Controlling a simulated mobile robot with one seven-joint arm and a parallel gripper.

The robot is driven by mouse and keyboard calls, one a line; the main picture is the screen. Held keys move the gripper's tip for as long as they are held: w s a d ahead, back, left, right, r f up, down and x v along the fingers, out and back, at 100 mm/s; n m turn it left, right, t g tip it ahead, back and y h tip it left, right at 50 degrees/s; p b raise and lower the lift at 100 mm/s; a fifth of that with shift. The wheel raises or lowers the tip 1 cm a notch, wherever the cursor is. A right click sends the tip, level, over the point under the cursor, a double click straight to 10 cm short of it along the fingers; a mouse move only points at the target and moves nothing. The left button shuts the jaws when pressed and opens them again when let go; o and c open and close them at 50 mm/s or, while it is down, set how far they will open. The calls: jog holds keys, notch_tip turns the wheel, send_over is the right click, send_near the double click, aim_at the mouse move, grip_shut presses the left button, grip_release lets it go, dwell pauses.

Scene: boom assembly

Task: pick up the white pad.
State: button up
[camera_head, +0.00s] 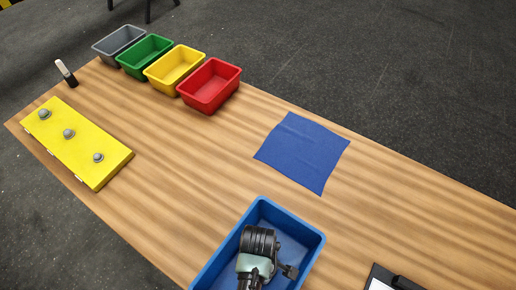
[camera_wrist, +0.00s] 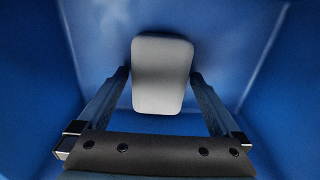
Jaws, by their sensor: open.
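The white pad (camera_wrist: 162,75) is a light grey-white rounded block inside the blue bin. In the wrist view it lies between the two fingers of my gripper (camera_wrist: 159,76), with a finger on either side. The fingers are open, and I cannot tell whether either touches the pad. The blue bin (camera_head: 222,254) stands at the lower middle of the head view, with my arm reaching down into it. The pad is hidden in the head view. The bin's blue floor and walls (camera_wrist: 275,100) surround the gripper in the wrist view.
A blue cloth (camera_head: 303,152) lies right of centre. Red (camera_head: 209,99), yellow (camera_head: 174,79), green and grey bins line the far edge. A clipboard (camera_head: 398,284) lies lower right. The table's middle is clear.

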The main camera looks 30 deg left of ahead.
jog(key=c, duration=1.2)
jog(key=shift+o, duration=0.2)
notch_tip(320, 180, up, 10)
jog(key=shift+r+b, duration=0.1)
jog(key=shift+b, duration=0.35)
